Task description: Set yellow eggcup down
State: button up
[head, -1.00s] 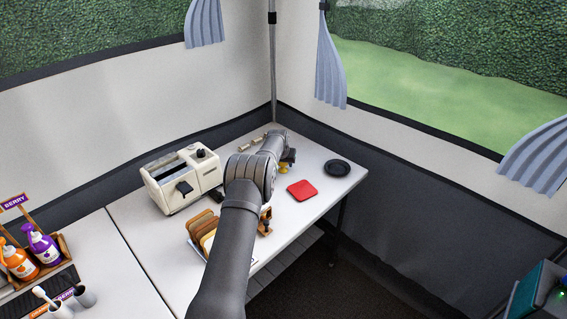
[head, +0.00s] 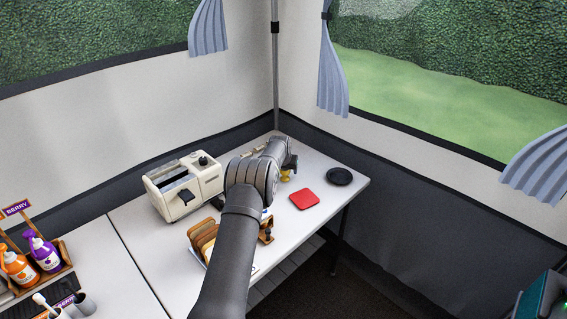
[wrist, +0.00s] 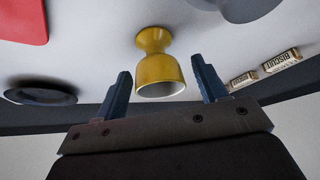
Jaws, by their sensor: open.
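The yellow eggcup (head: 286,176) stands on the white table, left of the red square mat (head: 304,199). In the wrist view, which looks upside down, the eggcup (wrist: 160,72) is upright with its foot on the table and its rim towards my gripper. My gripper (wrist: 160,66) is open, with one blue finger on each side of the eggcup and a visible gap at both sides. In the head view my gripper (head: 291,163) is at the eggcup and partly hides it.
A dark round plate (head: 340,176) lies right of the red mat, near the table's end. A cream toaster (head: 183,187) and a rack of toast (head: 203,238) stand to the left. Small biscuit boxes (wrist: 281,61) lie near the back edge.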

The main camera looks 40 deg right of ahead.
jog(key=v, duration=1)
jog(key=shift+r, duration=0.35)
jog(key=shift+s+a, duration=0.1)
jog(key=x, duration=1.1)
jog(key=shift+f, duration=0.65)
jog(key=shift+r, duration=0.1)
jog(key=shift+r, duration=0.1)
